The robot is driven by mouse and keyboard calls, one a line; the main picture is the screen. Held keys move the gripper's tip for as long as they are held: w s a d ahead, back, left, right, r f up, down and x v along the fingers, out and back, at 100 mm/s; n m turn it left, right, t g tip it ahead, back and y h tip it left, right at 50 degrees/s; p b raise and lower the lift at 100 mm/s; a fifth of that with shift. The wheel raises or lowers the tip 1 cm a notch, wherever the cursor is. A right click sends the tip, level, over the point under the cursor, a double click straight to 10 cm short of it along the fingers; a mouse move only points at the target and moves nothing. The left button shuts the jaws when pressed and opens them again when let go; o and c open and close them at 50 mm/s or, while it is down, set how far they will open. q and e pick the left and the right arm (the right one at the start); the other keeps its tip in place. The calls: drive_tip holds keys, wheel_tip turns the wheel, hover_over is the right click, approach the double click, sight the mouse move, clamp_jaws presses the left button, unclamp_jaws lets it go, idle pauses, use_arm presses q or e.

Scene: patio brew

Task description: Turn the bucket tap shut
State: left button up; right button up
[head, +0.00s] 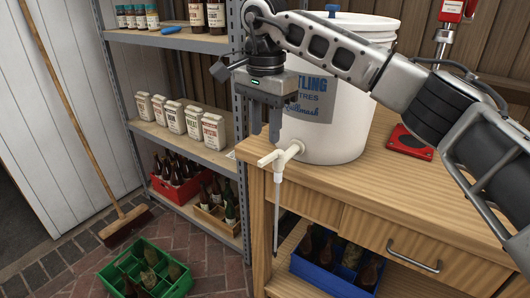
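The white bucket (336,128) stands on the wooden workbench (400,190), its blue label partly covered by my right arm. Its white tap (290,152) sticks out low on the side, past the bench's left edge. A pale lever shows at the tap's outer end, and a thin tube hangs down from it. My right gripper (273,138) points down just above the tap and appears apart from it. It is seen nearly edge-on, so its finger gap is unclear. Nothing is visibly held. My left gripper is out of view.
A metal shelf (190,149) with paper packets and bottle crates stands left of the bench. A green crate (146,272) is on the brick floor, a blue crate (325,283) under the bench. A red capper (446,35) stands behind my arm.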

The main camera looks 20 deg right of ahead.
sight(265, 158)
wheel_tip(265, 158, down, 6)
drive_tip(key=shift+r, duration=0.1)
clamp_jaws()
